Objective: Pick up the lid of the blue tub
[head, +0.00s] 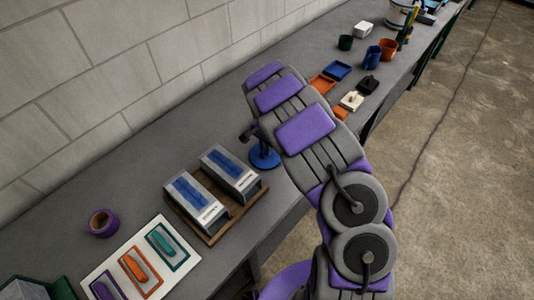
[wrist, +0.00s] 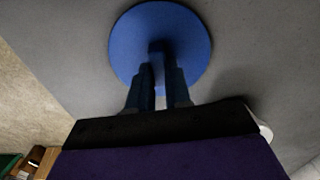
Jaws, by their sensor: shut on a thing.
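The lid is a round blue disc with a dark upright knob. It shows below my gripper in the head view (head: 265,160) and fills the upper middle of the wrist view (wrist: 125,45). My gripper (wrist: 160,78) has its two fingers on either side of the knob and is shut on it. In the head view my gripper (head: 253,133) is partly behind my arm. I cannot tell whether the lid touches the bench or hangs just above it. A blue tub (head: 372,56) stands open farther along the bench.
Two grey-and-blue boxes (head: 231,173) sit in a wooden tray (head: 211,239) near the lid. A purple tape roll (head: 102,223) and a white board with coloured handles (head: 139,268) lie nearer.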

